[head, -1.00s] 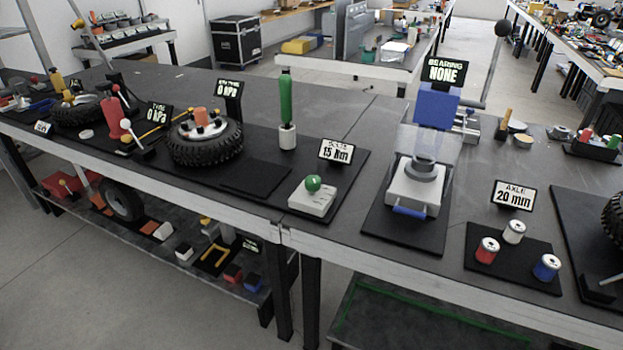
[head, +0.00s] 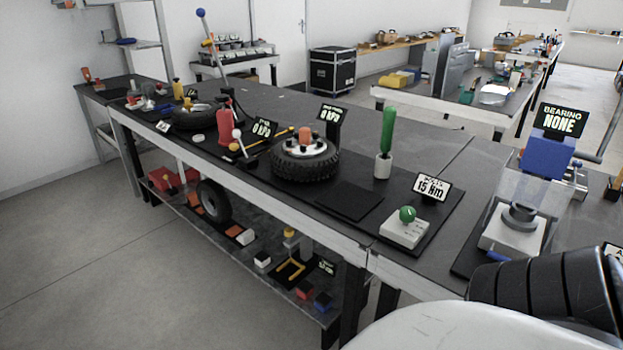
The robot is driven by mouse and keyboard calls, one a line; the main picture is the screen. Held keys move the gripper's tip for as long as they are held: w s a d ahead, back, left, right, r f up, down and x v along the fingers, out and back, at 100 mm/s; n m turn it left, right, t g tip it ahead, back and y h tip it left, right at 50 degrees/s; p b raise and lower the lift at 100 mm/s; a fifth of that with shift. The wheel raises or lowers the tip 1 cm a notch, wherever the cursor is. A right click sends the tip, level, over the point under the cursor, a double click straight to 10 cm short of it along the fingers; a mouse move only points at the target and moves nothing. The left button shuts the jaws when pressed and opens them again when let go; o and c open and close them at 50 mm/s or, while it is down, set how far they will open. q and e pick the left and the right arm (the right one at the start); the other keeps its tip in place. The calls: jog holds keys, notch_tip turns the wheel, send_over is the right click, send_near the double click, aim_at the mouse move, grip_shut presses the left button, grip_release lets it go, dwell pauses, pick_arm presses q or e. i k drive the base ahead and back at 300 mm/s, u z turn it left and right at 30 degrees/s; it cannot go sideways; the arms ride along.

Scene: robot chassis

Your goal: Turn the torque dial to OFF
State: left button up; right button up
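The torque dial is a green round knob (head: 407,214) on a white block (head: 404,232), near the front edge of the bench. A sign behind it (head: 431,187) reads 15 Nm. The knob's pointer and any OFF mark are too small to read. A green-handled tool (head: 387,130) stands upright in a white holder behind the block. A black and pale part of my own body covers the lower right corner. Neither gripper shows in the head view.
A wheel with a tyre (head: 305,160) lies left of the dial, with a red cylinder (head: 225,128) further left. A blue press (head: 545,150) with a BEARING NONE sign stands to the right. The lower shelf holds loose parts. The floor (head: 110,270) at the front left is clear.

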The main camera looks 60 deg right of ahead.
aim_at(408, 214)
jog(key=u, duration=0.35)
jog(key=i, duration=0.95)
jog(key=z, duration=1.6)
